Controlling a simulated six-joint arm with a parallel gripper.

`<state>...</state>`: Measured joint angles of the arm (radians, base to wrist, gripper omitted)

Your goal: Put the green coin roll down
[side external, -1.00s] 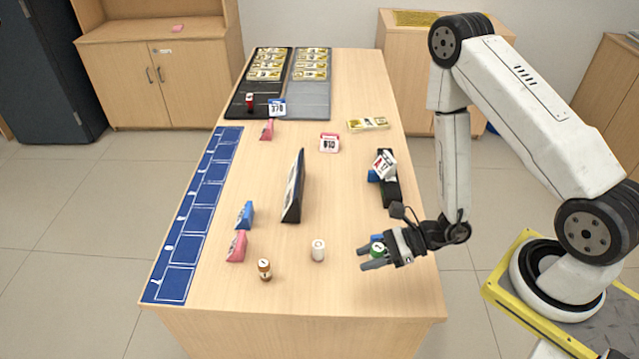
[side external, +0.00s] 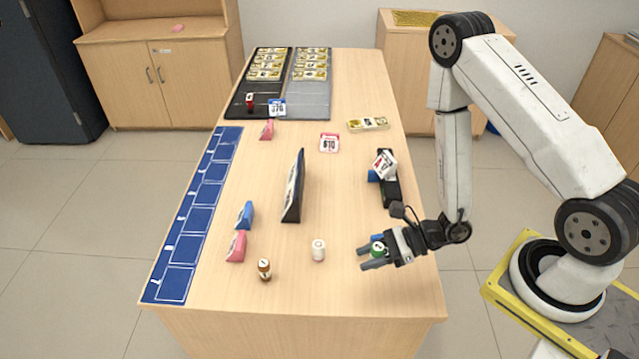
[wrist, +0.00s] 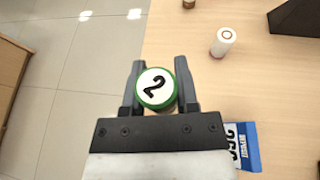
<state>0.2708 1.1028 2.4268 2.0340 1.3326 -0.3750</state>
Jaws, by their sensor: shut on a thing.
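The green coin roll (side external: 378,248) is between the fingers of my gripper (side external: 370,259), near the right front edge of the table (side external: 340,290). In the wrist view the green coin roll (wrist: 155,88) shows its white top with a black 2, and both fingers of my gripper (wrist: 158,85) close on its sides. I cannot tell whether its bottom touches the table. A blue block (side external: 377,239) is just behind it, partly hidden; the wrist view shows this as a blue card holder (wrist: 246,146) at the lower right.
A white coin roll (side external: 318,250) and a brown coin roll (side external: 264,270) stand left of my gripper. A black tray (side external: 391,192) lies behind. The table's front middle is clear.

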